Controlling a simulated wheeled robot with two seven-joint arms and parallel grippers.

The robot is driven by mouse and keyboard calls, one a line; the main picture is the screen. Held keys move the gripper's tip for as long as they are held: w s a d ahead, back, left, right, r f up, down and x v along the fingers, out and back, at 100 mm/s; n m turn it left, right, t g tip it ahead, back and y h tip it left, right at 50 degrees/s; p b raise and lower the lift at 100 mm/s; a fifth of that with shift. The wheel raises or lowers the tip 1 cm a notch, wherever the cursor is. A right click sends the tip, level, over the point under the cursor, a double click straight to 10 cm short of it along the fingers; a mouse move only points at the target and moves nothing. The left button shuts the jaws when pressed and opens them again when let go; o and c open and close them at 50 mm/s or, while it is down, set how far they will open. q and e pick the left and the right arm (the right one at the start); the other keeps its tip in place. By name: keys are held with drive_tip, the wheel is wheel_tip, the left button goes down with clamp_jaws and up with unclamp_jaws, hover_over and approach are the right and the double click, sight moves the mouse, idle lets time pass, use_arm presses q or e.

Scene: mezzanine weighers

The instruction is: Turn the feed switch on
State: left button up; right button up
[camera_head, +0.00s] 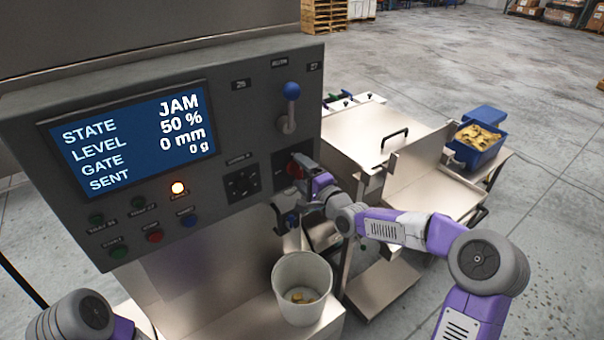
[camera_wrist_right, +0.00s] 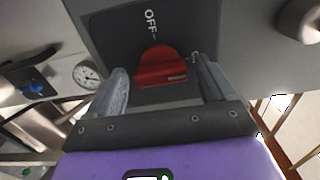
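The feed switch is a red rotary knob (camera_head: 295,170) on a dark plate at the lower right of the grey control panel (camera_head: 225,225). In the right wrist view the red knob (camera_wrist_right: 162,68) sits below an "OFF" label. My right gripper (camera_head: 303,169) is at the knob. In the wrist view the right gripper's (camera_wrist_right: 163,80) two fingers stand on either side of the knob, with small gaps visible, so it is open around it. The knob's exact pointing is hard to tell. My left gripper is out of view; only part of its arm shows at the lower left.
The panel screen (camera_head: 130,142) reads STATE JAM, LEVEL 50 %, GATE 0 mm, SENT 0 g. An amber lamp (camera_head: 178,188) glows. A blue-knobbed lever (camera_head: 290,92) is above the switch. A white bucket (camera_head: 302,287) with a few pieces stands below. A blue bin (camera_head: 480,143) is at right.

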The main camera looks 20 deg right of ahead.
drive_tip(key=shift+s+d, duration=0.25)
drive_tip(key=shift+s, duration=0.2)
drive_tip(key=v, duration=0.6)
drive_tip(key=shift+s, duration=0.3)
